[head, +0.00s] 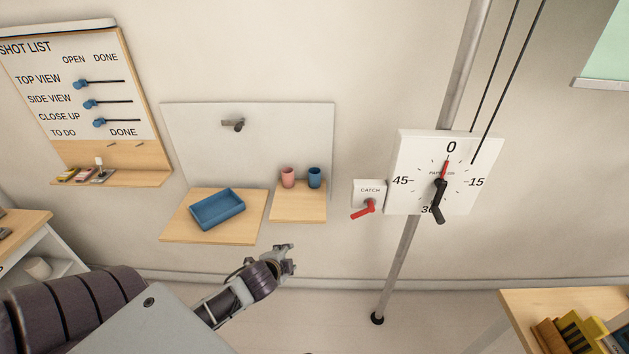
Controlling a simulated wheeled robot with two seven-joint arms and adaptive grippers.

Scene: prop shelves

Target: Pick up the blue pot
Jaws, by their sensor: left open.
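The blue pot (314,177) is a small dark blue cup standing upright on the small right wooden shelf (299,212). A pink pot (288,177) stands just to its left, with a narrow gap between them. My left gripper (287,258) is open and empty, below and in front of the small shelf, apart from both pots. My right gripper is not in view.
A blue tray (217,208) sits on the larger left shelf (184,230). A catch box with a red lever (364,208) and a dial (445,175) are to the right, by a grey pole (395,265). A table with books (575,330) is at lower right.

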